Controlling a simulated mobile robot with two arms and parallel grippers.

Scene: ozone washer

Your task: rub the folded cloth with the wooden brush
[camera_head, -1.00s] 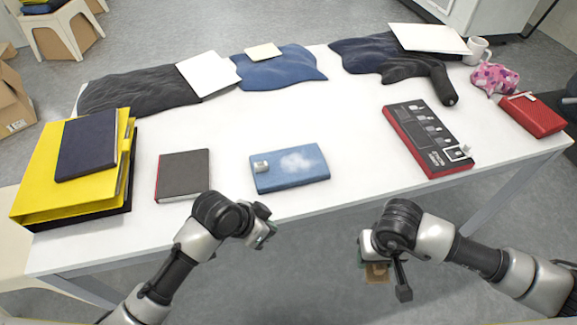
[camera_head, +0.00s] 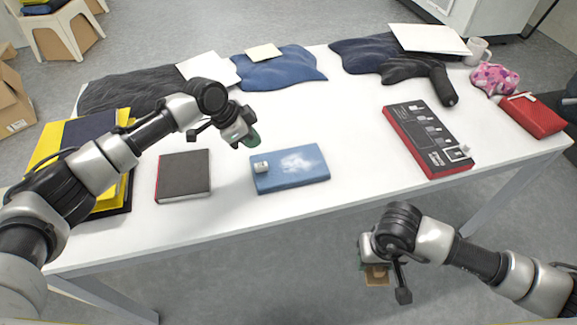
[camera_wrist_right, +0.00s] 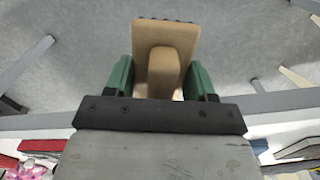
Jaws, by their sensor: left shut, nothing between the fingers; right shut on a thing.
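The folded cloth (camera_head: 288,178) is a flat blue bundle with a pale whitish patch on top, lying near the table's front edge. A small silver-white piece sits at its left end. My right gripper (camera_wrist_right: 157,78) is shut on the wooden brush (camera_wrist_right: 166,38), with green fingers on both sides of its handle; dark bristle tips show at its far edge. In the head view the brush (camera_head: 377,275) hangs in front of the table, below and right of the cloth. My left gripper (camera_head: 248,136) is shut and empty, above the table behind the cloth's left end.
A dark book (camera_head: 183,174) lies left of the cloth, and yellow binders (camera_head: 47,148) farther left. A red-and-black panel device (camera_head: 428,140) lies to the right. Dark and blue garments (camera_head: 285,72) line the back. The white tabletop (camera_head: 345,120) is bare between cloth and device.

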